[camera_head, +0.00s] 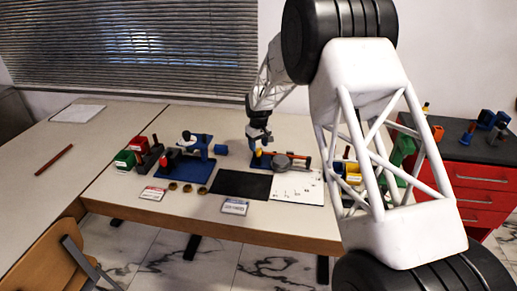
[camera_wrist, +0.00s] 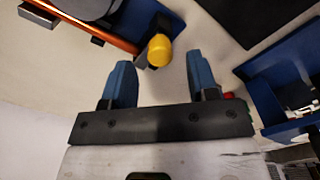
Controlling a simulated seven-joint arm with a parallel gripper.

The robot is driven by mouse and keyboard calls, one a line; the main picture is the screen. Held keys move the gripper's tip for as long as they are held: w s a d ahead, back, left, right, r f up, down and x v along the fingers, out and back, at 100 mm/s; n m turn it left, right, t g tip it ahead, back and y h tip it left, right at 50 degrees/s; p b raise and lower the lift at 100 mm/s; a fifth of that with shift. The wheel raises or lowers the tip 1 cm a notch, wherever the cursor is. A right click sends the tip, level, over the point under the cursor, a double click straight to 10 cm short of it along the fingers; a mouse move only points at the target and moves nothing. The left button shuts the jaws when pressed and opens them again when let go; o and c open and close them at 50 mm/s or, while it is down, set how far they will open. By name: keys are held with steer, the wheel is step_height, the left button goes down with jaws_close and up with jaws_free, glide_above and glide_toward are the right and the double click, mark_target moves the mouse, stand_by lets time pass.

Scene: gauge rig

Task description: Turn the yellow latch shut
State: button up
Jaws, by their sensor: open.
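The yellow latch shows as a rounded yellow knob (camera_wrist: 160,50) in the wrist view, at the edge of a blue base (camera_wrist: 174,22). An orange-copper rod (camera_wrist: 75,22) runs beside it on the left. My gripper (camera_wrist: 159,74) is open, its two blue fingers spread, with the knob just past and between the fingertips. I see no contact. In the head view my gripper (camera_head: 259,140) is above the left end of the rig, which has a grey round part (camera_head: 282,162) and an orange rod (camera_head: 290,154). The latch is hard to make out there.
A black mat (camera_head: 241,184), a white sheet (camera_head: 298,189) and label cards (camera_head: 152,194) lie in front. A red drawer cabinet (camera_head: 480,180) stands at the right.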

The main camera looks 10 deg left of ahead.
mark_target(259, 150)
steer(key=shift+r, duration=2.55)
steer(key=shift+s+d+r, duration=0.1)
steer(key=shift+d+r, duration=0.1)
steer(key=shift+r, duration=0.1)
steer(key=s+d+r+m+t, duration=0.1)
steer(key=s+d+r+m, duration=0.3)
steer(key=s+d+r, duration=1.7)
steer(key=s+d+m, duration=0.1)
steer(key=s+d, duration=0.4)
steer(key=s, duration=0.7)
steer(key=s+d+f+m+t, duration=0.1)
steer(key=s+d, duration=0.4)
steer(key=s, duration=0.6)
steer(key=s+d+f+m, duration=0.1)
steer(key=s+d+m, duration=0.2)
steer(key=s, duration=0.9)
steer(key=shift+s+d+t, duration=0.3)
steer(key=shift+d, duration=0.6)
